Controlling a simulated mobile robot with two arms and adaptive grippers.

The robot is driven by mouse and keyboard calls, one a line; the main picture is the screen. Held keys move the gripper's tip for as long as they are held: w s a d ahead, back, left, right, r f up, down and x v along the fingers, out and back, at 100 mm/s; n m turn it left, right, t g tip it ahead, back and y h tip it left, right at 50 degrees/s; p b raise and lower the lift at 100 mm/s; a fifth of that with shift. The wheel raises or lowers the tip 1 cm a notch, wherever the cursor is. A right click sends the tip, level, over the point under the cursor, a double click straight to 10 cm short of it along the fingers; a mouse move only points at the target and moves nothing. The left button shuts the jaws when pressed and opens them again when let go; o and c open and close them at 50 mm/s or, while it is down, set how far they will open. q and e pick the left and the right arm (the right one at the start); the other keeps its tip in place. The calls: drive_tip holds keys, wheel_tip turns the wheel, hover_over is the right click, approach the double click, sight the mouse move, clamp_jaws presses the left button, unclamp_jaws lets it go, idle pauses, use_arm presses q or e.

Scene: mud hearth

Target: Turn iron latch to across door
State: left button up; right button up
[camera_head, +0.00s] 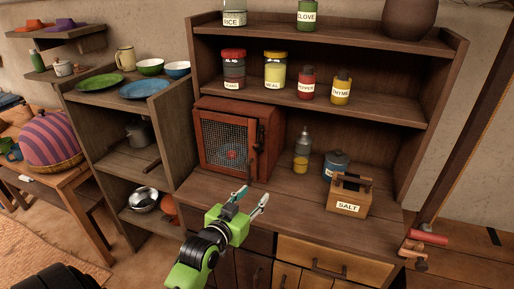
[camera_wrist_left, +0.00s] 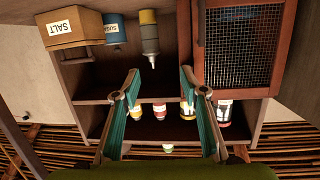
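The small red-brown cupboard (camera_head: 268,125) stands on the counter, with a wire mesh door (camera_head: 222,133) in its front. The mesh door also shows at the upper right of the left wrist view (camera_wrist_left: 240,48), which looks upside down. A thin dark upright piece (camera_wrist_left: 202,24) at the door frame's edge there may be the iron latch; I cannot tell its turn clearly. My left gripper (camera_head: 251,196) is in front of and below the cupboard's right side, fingers apart. In the left wrist view the fingers (camera_wrist_left: 160,88) are open and empty, apart from the door. My right gripper is not in view.
A salt box (camera_head: 347,199), a blue sugar tin (camera_head: 335,162) and an oil bottle (camera_head: 301,158) stand right of the cupboard. Jars (camera_head: 274,72) line the shelf above. Drawers (camera_head: 335,260) lie below the counter. The counter before the cupboard is mostly clear.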

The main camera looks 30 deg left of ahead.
sight(257, 148)
use_arm(q)
drive_tip(key=w+a+r+n+t+y, duration=0.2)
drive_tip(key=a+r, duration=0.3)
drive_tip(key=r, duration=0.1)
drive_tip(key=p+x, duration=0.2)
drive_tip(key=x, duration=1.1)
drive_tip(key=shift+w+f+p, duration=0.15)
drive_tip(key=shift+f+p, duration=0.05)
drive_tip(key=shift+p, duration=0.2)
drive_tip(key=c, duration=1.1)
